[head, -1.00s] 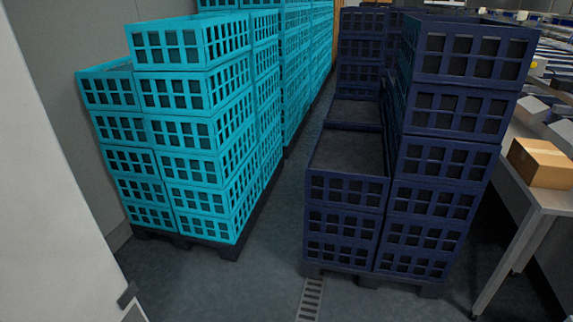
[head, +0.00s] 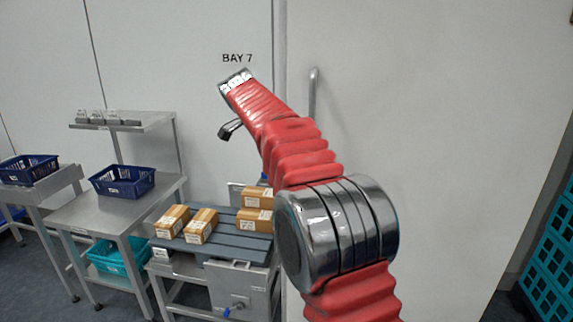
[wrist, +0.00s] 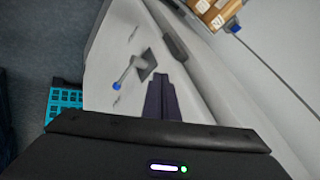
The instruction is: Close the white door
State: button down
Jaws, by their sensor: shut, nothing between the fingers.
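The white door (head: 450,140) fills the right of the head view, with an upright metal bar handle (head: 313,92) near its left side. A narrow vertical strip separates it from the pale wall on its left; how far it stands open cannot be told. My red arm crosses in front of its lower left part and reaches up and left. My gripper (wrist: 160,90) shows as dark shut fingers in the wrist view, empty. They point over a pale panel (wrist: 105,60) with a blue-tipped lever (wrist: 130,72). Whether they touch it is unclear.
Left stands a table with cartons (head: 200,225) and a lower blue-tipped crank (head: 230,310). Farther left are steel tables with navy baskets (head: 122,181) and a teal crate (head: 118,257). Teal crates (head: 550,250) stand past the door's right edge.

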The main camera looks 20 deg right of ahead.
jog(key=v, duration=0.5)
jog(key=shift+w+a+f, duration=0.1)
jog(key=shift+w+a, duration=0.25)
